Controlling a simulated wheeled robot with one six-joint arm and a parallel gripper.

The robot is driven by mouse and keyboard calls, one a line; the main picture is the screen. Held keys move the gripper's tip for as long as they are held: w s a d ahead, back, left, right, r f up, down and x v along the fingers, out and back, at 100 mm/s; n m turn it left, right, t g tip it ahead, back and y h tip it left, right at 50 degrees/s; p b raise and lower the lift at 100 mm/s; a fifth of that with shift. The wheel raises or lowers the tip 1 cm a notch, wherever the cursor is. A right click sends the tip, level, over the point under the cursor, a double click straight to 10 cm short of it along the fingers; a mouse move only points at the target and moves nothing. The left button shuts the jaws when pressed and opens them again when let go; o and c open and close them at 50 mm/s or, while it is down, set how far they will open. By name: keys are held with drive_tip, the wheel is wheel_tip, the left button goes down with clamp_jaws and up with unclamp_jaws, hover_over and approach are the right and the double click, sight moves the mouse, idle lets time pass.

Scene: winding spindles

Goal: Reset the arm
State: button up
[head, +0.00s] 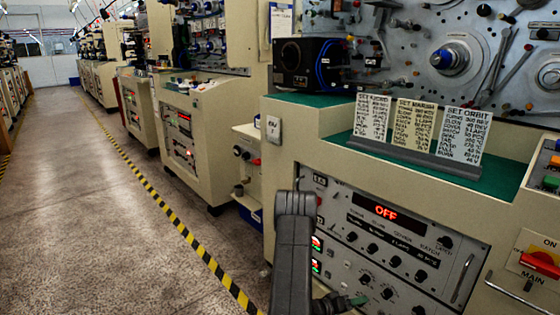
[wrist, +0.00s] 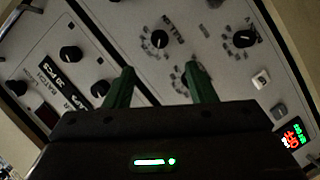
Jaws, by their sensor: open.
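My arm (head: 293,245) rises from the bottom middle of the head view, in front of the near machine's control panel (head: 335,200). My gripper (head: 358,300) is low beside the panel's lower knobs, partly cut off by the picture's bottom edge. In the wrist view my gripper (wrist: 160,85) shows two green fingers set apart, with nothing between them but the panel face behind. A knob (wrist: 190,84) lies behind the right finger; whether the finger touches it I cannot tell. The panel's display (head: 386,214) reads OFF in red.
A red main switch (head: 541,262) and a metal handle (head: 515,290) are at the right. Three printed cards (head: 417,127) stand on the green ledge above the panel. More machines line the aisle. The floor (head: 100,220) left of the yellow-black stripe (head: 180,228) is clear.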

sight(385, 296)
drive_tip(key=b+x, duration=0.2)
drive_tip(key=x, duration=1)
drive_tip(key=shift+s+f+b, duration=0.1)
drive_tip(key=shift+b, duration=0.25)
drive_tip(key=shift+d+m, duration=0.1)
drive_tip(key=shift+m, duration=0.4)
drive_tip(key=m+y, duration=0.1)
drive_tip(key=m, duration=0.1)
drive_tip(key=shift+s+r+m+t+y, duration=0.1)
drive_tip(key=shift+r+m+t+y, duration=0.2)
drive_tip(key=shift+t+y, duration=0.1)
drive_tip(key=m+t+y+b, duration=0.1)
drive_tip(key=m, duration=0.1)
drive_tip(key=m+t+y+b, duration=0.1)
drive_tip(key=m, duration=0.1)
drive_tip(key=shift+s+d+m+t, duration=0.2)
drive_tip(key=shift+m+t, duration=0.1)
drive_tip(key=shift+m, duration=0.1)
drive_tip(key=p+v, duration=0.1)
drive_tip(key=v, duration=0.8)
drive_tip(key=shift+r+p, duration=0.25)
drive_tip(key=shift+p, duration=0.05)
